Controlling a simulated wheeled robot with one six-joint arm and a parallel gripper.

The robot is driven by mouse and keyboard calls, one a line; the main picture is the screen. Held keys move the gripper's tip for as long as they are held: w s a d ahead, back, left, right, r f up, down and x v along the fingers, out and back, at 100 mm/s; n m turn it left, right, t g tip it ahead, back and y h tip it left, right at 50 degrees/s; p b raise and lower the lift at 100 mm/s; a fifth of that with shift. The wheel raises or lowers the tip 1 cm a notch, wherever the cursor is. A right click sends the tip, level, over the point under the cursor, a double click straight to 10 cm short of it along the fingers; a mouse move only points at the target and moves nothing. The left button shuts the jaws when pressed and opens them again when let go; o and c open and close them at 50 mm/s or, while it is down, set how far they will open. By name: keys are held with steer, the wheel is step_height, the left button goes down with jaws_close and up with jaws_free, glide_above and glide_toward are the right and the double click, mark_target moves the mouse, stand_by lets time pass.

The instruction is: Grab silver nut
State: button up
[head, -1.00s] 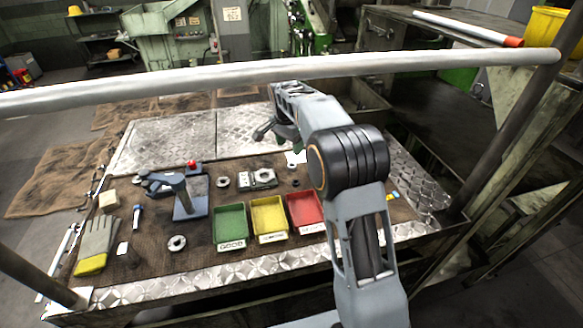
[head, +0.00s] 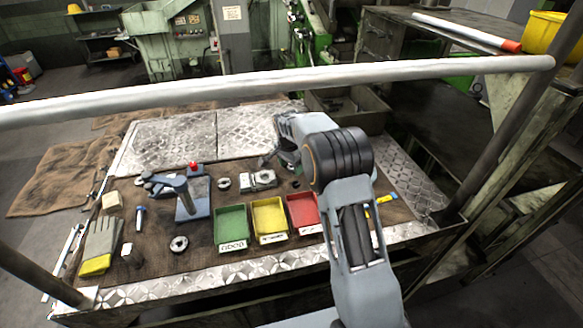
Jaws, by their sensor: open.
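A round silver nut-like ring (head: 179,243) lies flat on the brown mat, left of the green tray. A smaller silver ring (head: 224,183) lies farther back, right of the blue press. Which one is the task's silver nut I cannot tell. A grey metal piece with a round part (head: 260,180) lies right of the smaller ring.
Green (head: 231,225), yellow (head: 269,218) and red (head: 303,211) trays stand at the front middle. A blue press (head: 190,198) with a red knob stands left of them. Gloves (head: 98,243) lie at the left. A pale rail (head: 290,83) crosses the view.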

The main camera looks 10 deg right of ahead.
steer(key=c, duration=1)
